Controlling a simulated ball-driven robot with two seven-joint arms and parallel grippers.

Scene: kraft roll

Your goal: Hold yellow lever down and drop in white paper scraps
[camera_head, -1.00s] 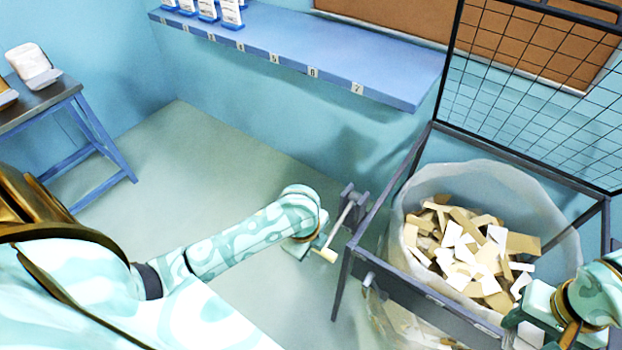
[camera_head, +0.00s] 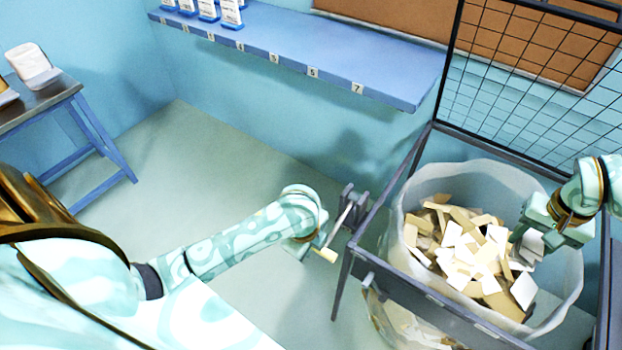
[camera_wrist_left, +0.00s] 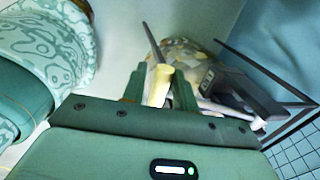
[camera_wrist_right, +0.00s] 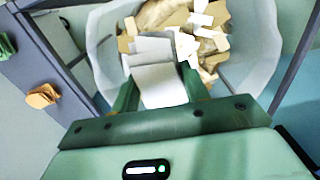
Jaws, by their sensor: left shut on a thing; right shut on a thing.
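The yellow lever (camera_head: 328,255) sticks out at the left side of the dark frame. My left gripper (camera_head: 316,250) is shut on its handle; in the left wrist view the yellow handle (camera_wrist_left: 160,84) sits between the fingers. My right gripper (camera_head: 518,234) is over the right part of the open bag, shut on white paper (camera_head: 533,241). In the right wrist view the white paper (camera_wrist_right: 160,84) shows between the fingers, above the bag's mouth. Loose white scraps (camera_head: 452,233) lie in the bag among tan pieces.
The clear bag (camera_head: 555,290) hangs in a dark metal frame (camera_head: 425,298) and holds many cardboard pieces. A wire mesh panel (camera_head: 520,90) rises behind it. A blue shelf (camera_head: 300,50) runs along the wall; a small table (camera_head: 45,105) stands left. The floor between is clear.

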